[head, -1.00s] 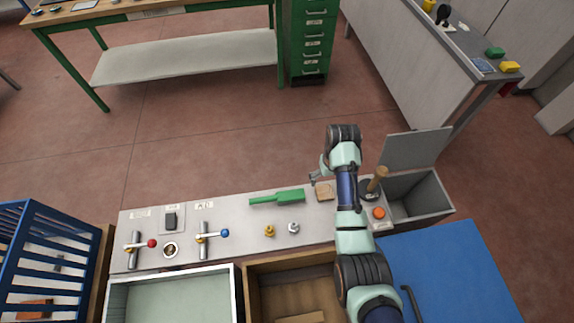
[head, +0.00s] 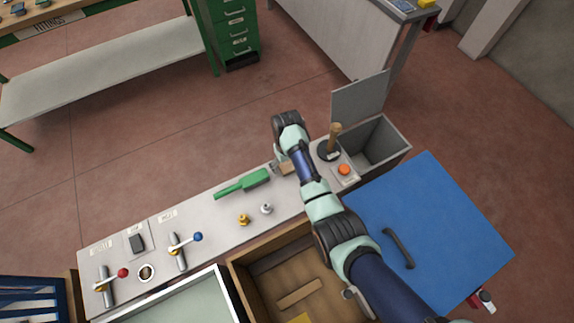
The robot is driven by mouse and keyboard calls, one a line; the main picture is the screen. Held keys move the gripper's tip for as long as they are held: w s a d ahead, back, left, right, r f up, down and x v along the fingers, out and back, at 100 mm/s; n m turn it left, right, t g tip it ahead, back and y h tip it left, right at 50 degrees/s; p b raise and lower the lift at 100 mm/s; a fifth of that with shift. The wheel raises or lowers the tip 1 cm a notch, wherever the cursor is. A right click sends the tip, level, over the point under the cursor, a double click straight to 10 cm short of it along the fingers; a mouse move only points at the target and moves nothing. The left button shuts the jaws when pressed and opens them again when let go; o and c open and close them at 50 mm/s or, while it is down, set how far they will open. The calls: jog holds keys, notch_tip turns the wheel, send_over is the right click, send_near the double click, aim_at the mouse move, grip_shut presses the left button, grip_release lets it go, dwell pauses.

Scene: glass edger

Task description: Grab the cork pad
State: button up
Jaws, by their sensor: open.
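The cork pad (head: 286,169) is a small tan block on the grey counter, right of the green brush and partly hidden by my arm. My gripper (head: 276,168) is at the pad's left side, small and mostly covered by my wrist. It is open. I cannot tell whether its fingers touch the pad or stand around it.
A green brush (head: 243,184) lies left of the pad. A wooden-handled plunger (head: 334,142) and an orange button (head: 344,170) stand to the right, beside an open grey bin (head: 370,150). Brass and silver knobs (head: 266,209) sit in front. A blue lid (head: 430,210) lies right.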

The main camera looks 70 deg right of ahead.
jog(key=c, duration=0.9)
notch_tip(320, 180, up, 20)
jog(key=p, duration=0.8)
jog(key=shift+p, duration=0.3)
